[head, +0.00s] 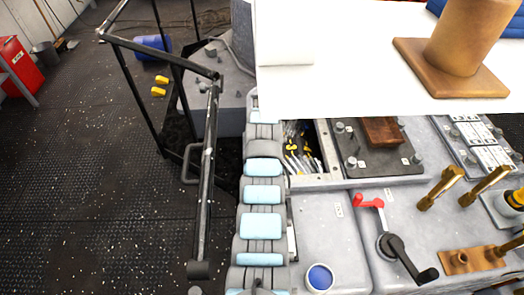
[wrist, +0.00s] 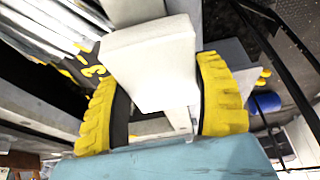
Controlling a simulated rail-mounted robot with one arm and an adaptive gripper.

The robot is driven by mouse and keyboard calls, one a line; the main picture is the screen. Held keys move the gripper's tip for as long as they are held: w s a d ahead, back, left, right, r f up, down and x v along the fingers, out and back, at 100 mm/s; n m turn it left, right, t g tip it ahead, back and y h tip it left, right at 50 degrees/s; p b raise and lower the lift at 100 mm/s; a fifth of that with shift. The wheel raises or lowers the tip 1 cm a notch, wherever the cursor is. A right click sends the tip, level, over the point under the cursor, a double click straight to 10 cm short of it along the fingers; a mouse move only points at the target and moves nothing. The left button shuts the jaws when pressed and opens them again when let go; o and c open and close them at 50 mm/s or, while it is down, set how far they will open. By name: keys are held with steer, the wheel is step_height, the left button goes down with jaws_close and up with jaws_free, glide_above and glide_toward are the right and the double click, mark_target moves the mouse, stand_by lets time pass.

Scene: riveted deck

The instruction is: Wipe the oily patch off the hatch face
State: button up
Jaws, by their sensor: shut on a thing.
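In the wrist view, my gripper (wrist: 163,62) has its two yellow ribbed fingers on either side of a white block (wrist: 150,75) and is shut on it. The block has a flat, plain front face and hides what lies behind it. In the head view the gripper is not seen; a white surface covers the upper middle of the picture. I cannot make out an oily patch in either view, and I cannot tell which surface is the hatch face.
The white surface (head: 370,75) bears a brown cylinder on a base (head: 465,45) and blue folded cloth (head: 505,18). A black rail frame (head: 208,170) stands at left. A console (head: 330,225) with a red-handled lever (head: 368,201) and brass handles fills the right. Deck at left is mostly clear.

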steer(key=shift+w+f+b, duration=0.15)
steer(key=shift+w+b, duration=0.3)
steer(key=shift+w, duration=0.05)
steer(key=shift+w, duration=0.1)
steer(key=w+b, duration=0.1)
steer(key=b, duration=0.2)
steer(key=shift+w+b, duration=0.3)
steer(key=shift+w, duration=0.05)
steer(key=shift+w+f+b, duration=0.1)
steer(key=shift+w+b, duration=0.25)
steer(key=shift+b, duration=0.85)
steer(key=shift+w+b, duration=0.15)
steer(key=shift+b, duration=0.25)
steer(key=shift+a+r, duration=0.1)
steer(key=shift+r, duration=0.2)
steer(key=shift+r+p, duration=1.45)
steer(key=shift+r, duration=1.45)
steer(key=shift+r, duration=0.1)
